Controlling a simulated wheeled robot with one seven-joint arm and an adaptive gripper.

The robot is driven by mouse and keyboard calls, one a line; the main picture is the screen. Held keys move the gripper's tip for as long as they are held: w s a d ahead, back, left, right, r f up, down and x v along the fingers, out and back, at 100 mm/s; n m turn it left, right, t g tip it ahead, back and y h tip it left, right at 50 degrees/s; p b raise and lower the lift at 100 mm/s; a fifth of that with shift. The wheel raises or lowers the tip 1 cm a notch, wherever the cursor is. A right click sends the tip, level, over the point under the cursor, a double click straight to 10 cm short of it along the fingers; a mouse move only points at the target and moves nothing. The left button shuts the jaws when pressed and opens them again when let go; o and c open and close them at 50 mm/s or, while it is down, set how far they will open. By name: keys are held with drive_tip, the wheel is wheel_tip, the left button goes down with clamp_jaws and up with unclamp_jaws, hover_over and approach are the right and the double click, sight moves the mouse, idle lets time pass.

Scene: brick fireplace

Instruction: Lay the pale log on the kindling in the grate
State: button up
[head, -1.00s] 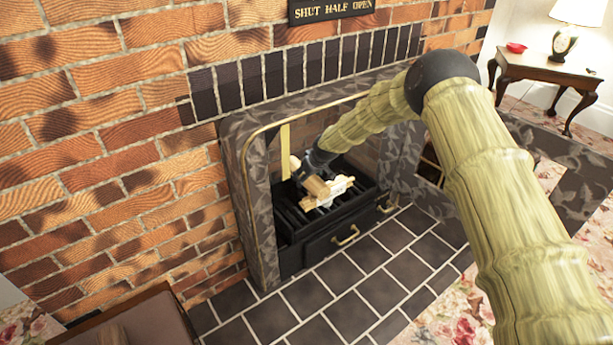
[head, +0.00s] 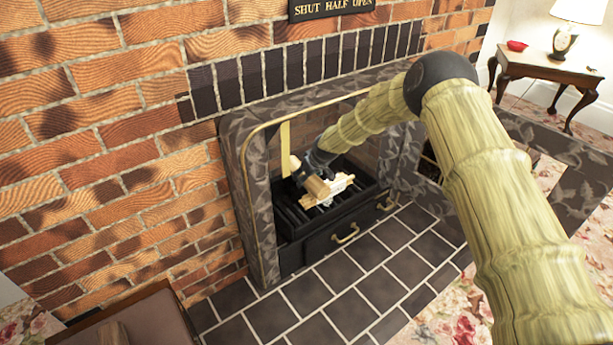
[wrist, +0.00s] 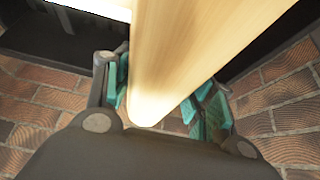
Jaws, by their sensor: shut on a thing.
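The pale log (wrist: 190,50) runs lengthwise between the two teal-padded fingers of my gripper (wrist: 165,95) in the wrist view. My gripper is shut on it. In the head view the pale log (head: 318,188) is in the fireplace opening, over the grate. Light kindling (head: 338,186) lies on the bars of the black grate (head: 295,215), beside and partly behind the log. I cannot tell whether the log touches the kindling. My gripper (head: 303,178) is inside the opening, partly hidden by the arm.
A dark patterned surround (head: 262,225) frames the opening closely around my arm. A black drawer front with brass handles (head: 345,235) is below the grate. Dark hearth tiles (head: 340,290) are clear in front. A side table with a lamp (head: 545,62) stands far right.

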drive_tip(key=o, duration=1.5)
drive_tip(key=shift+r, duration=0.1)
